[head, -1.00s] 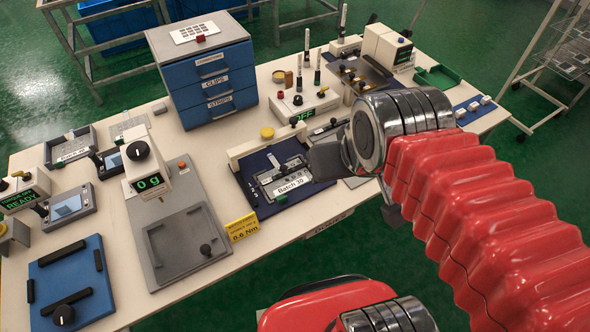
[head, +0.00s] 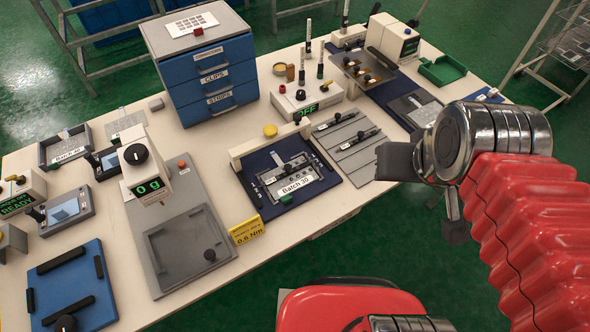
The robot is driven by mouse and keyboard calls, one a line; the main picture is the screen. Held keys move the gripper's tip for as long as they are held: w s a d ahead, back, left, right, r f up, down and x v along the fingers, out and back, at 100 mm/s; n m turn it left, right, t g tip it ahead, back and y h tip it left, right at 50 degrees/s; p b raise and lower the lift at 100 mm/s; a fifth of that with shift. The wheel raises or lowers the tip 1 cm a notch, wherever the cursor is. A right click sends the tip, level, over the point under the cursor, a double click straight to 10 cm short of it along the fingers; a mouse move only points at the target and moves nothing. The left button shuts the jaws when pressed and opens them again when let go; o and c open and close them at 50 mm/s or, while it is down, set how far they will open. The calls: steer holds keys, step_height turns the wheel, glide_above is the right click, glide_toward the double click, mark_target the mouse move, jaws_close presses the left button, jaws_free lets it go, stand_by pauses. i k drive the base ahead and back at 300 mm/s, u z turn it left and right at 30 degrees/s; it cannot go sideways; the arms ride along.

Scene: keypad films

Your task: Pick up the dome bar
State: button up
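A grey slotted rack (head: 352,158) lies on the bench right of the blue Batch 30 fixture. Two slim dark bar-shaped tools lie on it, a rear one (head: 338,121) and a front one (head: 358,139). They are too small to tell which is the dome bar. My gripper (head: 424,196) is at the right, by the bench's front edge, at the end of my red arm. Its two dark fingers stand apart with nothing seen between them. One finger shows just right of the rack, and the other hangs lower.
The Batch 30 fixture (head: 262,200) has a white bridge over its rear. A blue drawer cabinet (head: 205,75), a control box reading OFF (head: 305,100) and a machine with amber parts (head: 362,72) stand behind. A yellow torque sign (head: 246,229) stands at the front edge.

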mark_target(288, 167)
steer(key=z, duration=0.05)
steer(key=k, duration=1.35)
steer(key=u, duration=1.6)
steer(key=i, duration=1)
